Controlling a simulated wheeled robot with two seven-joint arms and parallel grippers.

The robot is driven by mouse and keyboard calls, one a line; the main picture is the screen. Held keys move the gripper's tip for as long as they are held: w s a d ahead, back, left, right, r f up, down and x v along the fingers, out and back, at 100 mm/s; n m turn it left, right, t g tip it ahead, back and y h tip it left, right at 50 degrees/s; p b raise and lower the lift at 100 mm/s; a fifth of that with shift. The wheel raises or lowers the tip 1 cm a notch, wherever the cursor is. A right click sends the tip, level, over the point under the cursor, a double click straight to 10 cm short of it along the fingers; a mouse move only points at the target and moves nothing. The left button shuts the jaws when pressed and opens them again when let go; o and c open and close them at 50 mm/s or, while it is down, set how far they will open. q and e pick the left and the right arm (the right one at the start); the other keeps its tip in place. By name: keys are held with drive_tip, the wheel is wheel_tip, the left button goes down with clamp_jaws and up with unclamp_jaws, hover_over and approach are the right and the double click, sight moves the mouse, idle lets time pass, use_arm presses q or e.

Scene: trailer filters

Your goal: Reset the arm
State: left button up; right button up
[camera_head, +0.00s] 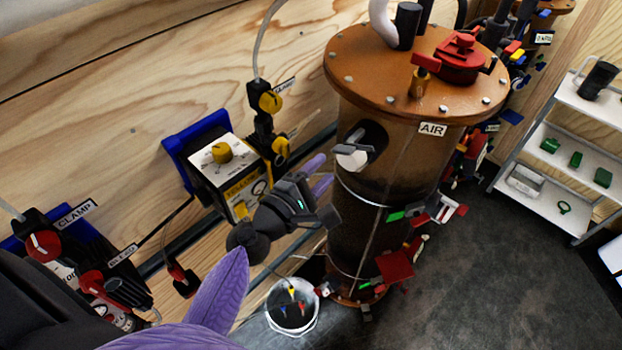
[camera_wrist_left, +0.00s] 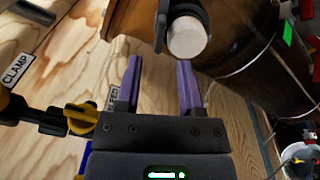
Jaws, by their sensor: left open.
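My left gripper (camera_head: 322,171) reaches in from the lower left, in front of the brown filter tank (camera_head: 392,190). Its two purple fingers are apart with nothing between them; they also show in the left wrist view (camera_wrist_left: 160,66). The gripper is close to the pale-ended port (camera_head: 352,157) on the tank's side. In the left wrist view this port (camera_wrist_left: 187,37) lies just beyond the fingertips. I cannot tell from these frames whether they touch. My right gripper is not in view.
A boxed controller with a yellow knob (camera_head: 222,153) and yellow valves (camera_head: 271,102) are on the plywood wall, close to the gripper. A bucket (camera_head: 291,308) stands below. A white shelf (camera_head: 560,165) with green parts stands at the right. The dark floor between is open.

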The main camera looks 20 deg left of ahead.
use_arm(q)
drive_tip(key=v, duration=0.4)
drive_tip(key=shift+b, duration=0.3)
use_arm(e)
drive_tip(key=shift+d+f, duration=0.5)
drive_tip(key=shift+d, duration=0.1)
